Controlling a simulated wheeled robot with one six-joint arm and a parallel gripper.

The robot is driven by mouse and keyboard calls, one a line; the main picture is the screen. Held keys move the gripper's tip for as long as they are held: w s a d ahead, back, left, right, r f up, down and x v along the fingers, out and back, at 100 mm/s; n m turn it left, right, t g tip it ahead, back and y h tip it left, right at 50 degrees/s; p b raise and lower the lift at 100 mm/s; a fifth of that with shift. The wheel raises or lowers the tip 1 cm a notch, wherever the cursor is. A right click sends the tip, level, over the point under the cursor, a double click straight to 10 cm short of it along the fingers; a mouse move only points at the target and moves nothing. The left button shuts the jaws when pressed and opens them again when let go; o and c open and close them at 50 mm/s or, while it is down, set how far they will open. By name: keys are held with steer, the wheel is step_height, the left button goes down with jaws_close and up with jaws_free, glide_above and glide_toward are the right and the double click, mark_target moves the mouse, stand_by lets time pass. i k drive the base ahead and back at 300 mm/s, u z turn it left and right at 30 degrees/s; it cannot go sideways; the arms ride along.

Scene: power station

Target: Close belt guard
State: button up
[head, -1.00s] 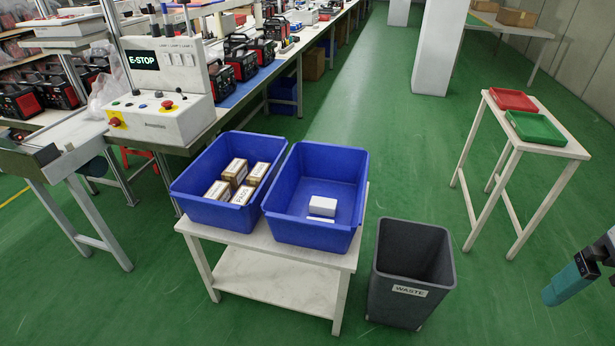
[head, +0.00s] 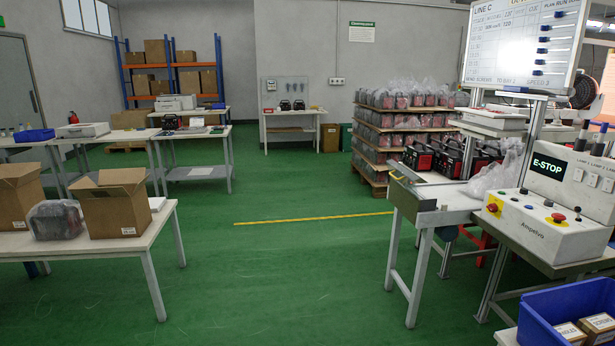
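The belt conveyor (head: 455,199) stands at the right, with power units on it. At its near left end is a grey raised plate (head: 410,173) with a small yellow part beside it. This may be the belt guard, but I cannot tell for sure or see whether it is open or shut. My gripper is not in view.
A blue bin (head: 560,315) with small boxes is at the lower right. A table with open cartons (head: 115,203) stands at the left. A pallet stack (head: 400,135) is behind the conveyor. The green floor between, with a yellow line (head: 310,219), is clear.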

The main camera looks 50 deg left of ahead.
mark_target(395, 178)
steer(key=u, duration=1.3)
steer(key=i, duration=3.65)
steer(key=z, duration=0.05)
